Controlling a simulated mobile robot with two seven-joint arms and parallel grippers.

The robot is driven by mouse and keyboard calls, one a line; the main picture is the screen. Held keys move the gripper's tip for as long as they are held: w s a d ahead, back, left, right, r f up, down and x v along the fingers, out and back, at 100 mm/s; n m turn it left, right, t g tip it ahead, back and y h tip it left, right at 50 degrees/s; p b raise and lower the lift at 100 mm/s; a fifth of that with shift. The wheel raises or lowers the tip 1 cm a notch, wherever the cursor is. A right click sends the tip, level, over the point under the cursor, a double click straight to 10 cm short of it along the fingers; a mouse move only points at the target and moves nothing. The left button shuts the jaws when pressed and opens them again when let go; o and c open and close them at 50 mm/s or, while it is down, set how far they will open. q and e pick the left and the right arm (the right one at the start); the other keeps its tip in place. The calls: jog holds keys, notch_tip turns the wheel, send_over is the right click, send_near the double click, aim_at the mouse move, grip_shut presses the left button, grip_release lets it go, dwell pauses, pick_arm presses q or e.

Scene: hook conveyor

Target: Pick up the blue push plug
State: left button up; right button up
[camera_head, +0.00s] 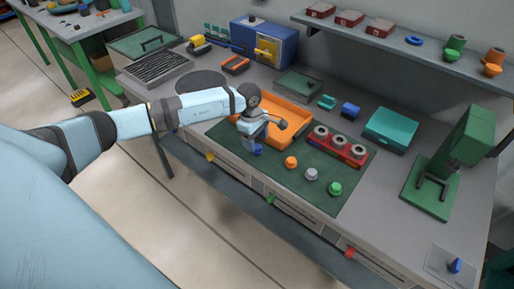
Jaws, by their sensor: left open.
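A row of small plugs stands on the dark green mat (235,135): a blue push plug (257,150), then an orange plug (291,162), a grey plug (311,174) and a green plug (335,189). The blue one is at the left end of the row, partly hidden by my left gripper (264,136). The gripper is open, with its fingers pointing down close to the blue plug. I cannot tell whether they touch it. My right gripper is not in view.
An orange tray (291,107) lies just behind the gripper. A red block with several grey rings (340,147) stands to the right. A teal box (391,129) and a green press (455,160) stand farther right. The mat in front of the plugs is clear.

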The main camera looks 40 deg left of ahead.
aim_at(257, 146)
pick_arm(q)
jog(key=shift+d+f+p, duration=0.15)
jog(key=shift+f, duration=0.75)
jog(key=shift+d+f+p, duration=0.15)
jog(key=shift+f, duration=0.75)
jog(key=c, duration=0.8)
jog(key=shift+r, duration=0.1)
jog(key=shift+c, duration=0.2)
